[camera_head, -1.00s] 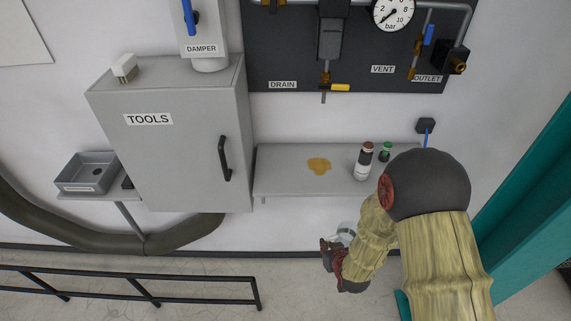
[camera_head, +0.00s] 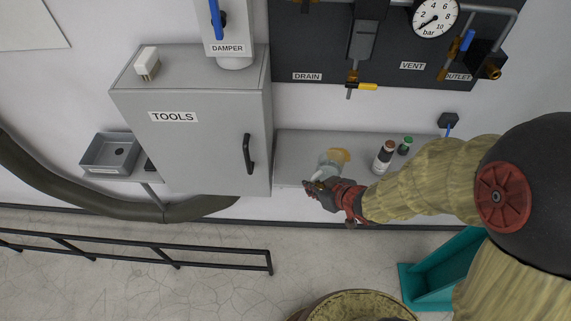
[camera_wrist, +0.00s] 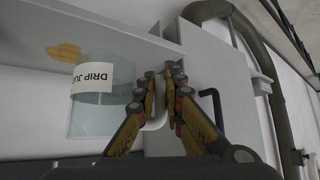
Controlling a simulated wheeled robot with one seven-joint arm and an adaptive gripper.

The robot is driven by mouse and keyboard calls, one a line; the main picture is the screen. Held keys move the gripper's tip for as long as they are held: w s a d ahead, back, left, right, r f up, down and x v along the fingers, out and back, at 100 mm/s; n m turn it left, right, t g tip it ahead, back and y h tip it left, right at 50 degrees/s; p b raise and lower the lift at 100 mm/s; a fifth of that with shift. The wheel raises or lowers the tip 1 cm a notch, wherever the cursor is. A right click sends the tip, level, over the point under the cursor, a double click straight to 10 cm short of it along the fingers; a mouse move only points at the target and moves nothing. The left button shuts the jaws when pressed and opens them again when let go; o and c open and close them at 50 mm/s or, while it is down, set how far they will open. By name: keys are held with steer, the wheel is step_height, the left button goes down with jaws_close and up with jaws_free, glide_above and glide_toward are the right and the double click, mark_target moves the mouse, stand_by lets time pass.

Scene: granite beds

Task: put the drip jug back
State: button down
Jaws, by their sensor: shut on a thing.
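The drip jug (camera_wrist: 90,112) is a clear, cylindrical jug with a white label reading "DRIP JU…", seen in the wrist view. My gripper (camera_wrist: 167,85) is shut on its pale handle. In the head view the jug (camera_head: 328,166) is beyond the fingers of my gripper (camera_head: 314,187), at the front of the grey shelf (camera_head: 297,151). An amber stain (camera_head: 341,155) on the shelf shows just behind the jug; it also shows in the wrist view (camera_wrist: 64,52). I cannot tell whether the jug touches the shelf.
Two bottles, one white-labelled (camera_head: 383,158) and one green (camera_head: 405,146), stand on the shelf near my forearm. The grey TOOLS cabinet (camera_head: 190,135) with a black handle is left of the shelf. A drain valve (camera_head: 362,86) hangs above. A black railing (camera_head: 130,256) is at lower left.

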steer(key=w+a, duration=0.3)
steer(key=w, duration=0.1)
steer(key=w+a+f, duration=0.1)
steer(key=w+a, duration=0.2)
steer(key=w, duration=0.1)
steer(key=w+a+f+b, duration=0.1)
steer(key=w+a, duration=0.2)
steer(key=shift+w+f, duration=0.15)
steer(key=shift+w, duration=0.25)
steer(key=shift+w+a+f+b, duration=0.1)
steer(key=shift+f+b, duration=0.2)
steer(key=shift+f, duration=0.9)
steer(key=shift+a+f+b, duration=0.1)
steer(key=shift+f+b, duration=0.15)
steer(key=shift+f, duration=0.9)
steer(key=shift+d, duration=0.1)
steer(key=shift+f, duration=0.2)
steer(key=c, duration=2)
jaws_free()
steer(key=shift+c, duration=0.2)
steer(key=shift+o, duration=0.7)
steer(key=shift+r, duration=0.2)
